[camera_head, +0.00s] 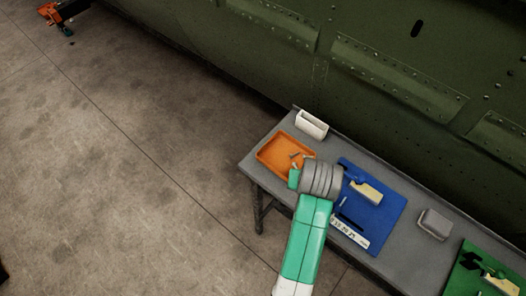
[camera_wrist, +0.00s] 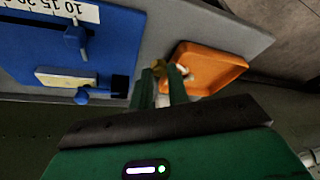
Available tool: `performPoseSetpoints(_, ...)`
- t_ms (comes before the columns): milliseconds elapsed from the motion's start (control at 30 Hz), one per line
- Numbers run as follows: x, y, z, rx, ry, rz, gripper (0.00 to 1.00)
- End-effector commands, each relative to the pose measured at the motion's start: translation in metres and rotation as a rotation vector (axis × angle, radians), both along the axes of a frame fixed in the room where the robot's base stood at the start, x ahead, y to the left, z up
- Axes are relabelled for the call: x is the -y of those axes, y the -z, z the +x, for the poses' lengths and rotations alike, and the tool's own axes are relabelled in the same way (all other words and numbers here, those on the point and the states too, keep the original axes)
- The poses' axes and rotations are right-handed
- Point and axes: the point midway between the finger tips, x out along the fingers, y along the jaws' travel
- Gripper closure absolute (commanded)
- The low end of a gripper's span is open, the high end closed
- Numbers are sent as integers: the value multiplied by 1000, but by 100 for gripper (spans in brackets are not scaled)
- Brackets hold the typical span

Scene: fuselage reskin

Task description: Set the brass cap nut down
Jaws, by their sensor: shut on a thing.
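My gripper (camera_wrist: 161,85) shows in the wrist view with its two green fingers close together. A small brass-coloured piece (camera_wrist: 160,66), likely the brass cap nut, sits between the fingertips, and the fingers are shut on it. The fingertips lie in the picture between the blue mat and the orange tray (camera_wrist: 212,50), over the grey bench top. I cannot tell the height above the bench. In the head view my arm hides the gripper's tips and the nut, beside the orange tray (camera_head: 274,157).
The blue mat (camera_head: 384,219) holds a blue tool, a pale block and a number strip. Small pieces lie in the orange tray. A white bin (camera_head: 311,124), a grey box (camera_head: 434,224) and a green mat (camera_head: 468,285) share the grey bench (camera_head: 404,262). The green fuselage (camera_head: 250,60) runs behind.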

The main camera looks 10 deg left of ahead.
Motion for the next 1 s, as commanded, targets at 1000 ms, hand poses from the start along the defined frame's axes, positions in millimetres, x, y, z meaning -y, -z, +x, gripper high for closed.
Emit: performPoseSetpoints(1000,-93,22,129,-1,1,0,100)
